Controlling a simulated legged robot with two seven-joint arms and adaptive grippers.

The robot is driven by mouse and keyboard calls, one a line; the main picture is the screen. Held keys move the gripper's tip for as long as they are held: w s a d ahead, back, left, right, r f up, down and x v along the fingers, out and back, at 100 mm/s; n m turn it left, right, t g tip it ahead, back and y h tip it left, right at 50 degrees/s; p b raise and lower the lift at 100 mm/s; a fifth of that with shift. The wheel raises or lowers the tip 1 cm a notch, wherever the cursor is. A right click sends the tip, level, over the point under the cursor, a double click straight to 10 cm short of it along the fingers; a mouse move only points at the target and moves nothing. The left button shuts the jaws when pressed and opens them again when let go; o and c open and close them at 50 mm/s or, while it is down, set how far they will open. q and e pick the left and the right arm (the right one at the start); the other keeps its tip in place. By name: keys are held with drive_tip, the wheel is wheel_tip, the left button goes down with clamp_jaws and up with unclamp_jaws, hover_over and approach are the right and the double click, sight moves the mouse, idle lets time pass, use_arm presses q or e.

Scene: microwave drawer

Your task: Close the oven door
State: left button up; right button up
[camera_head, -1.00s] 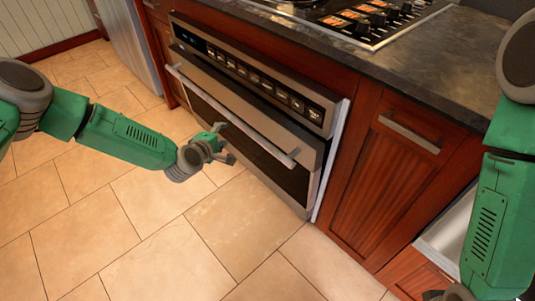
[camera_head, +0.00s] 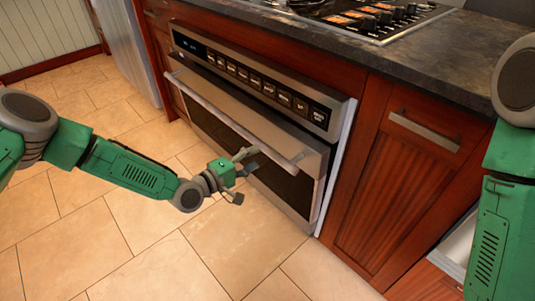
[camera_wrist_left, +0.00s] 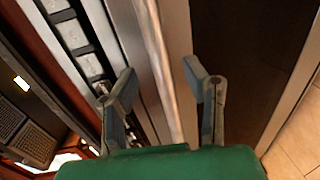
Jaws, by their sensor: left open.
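The oven door (camera_head: 262,146) is a steel-framed front with a dark window and a long bar handle (camera_head: 225,117). Its top stands slightly out from the control panel (camera_head: 250,80), so it looks a little ajar. My left gripper (camera_head: 248,172) is open in front of the door, near the right half of the handle. In the left wrist view the handle bar (camera_wrist_left: 160,70) runs between my two open fingers (camera_wrist_left: 165,95); I cannot tell whether they touch it. My right gripper is out of the head view; only my right arm shows at the right edge.
A dark stone counter (camera_head: 440,70) with a cooktop (camera_head: 365,22) is above the oven. A wooden cabinet with a handle (camera_head: 423,130) stands to the right. The tiled floor (camera_head: 150,240) in front is clear.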

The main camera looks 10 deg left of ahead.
sight(267, 151)
use_arm(q)
drive_tip(key=b+x, duration=0.1)
drive_tip(key=x, duration=0.5)
drive_tip(key=shift+s, duration=0.1)
clamp_jaws()
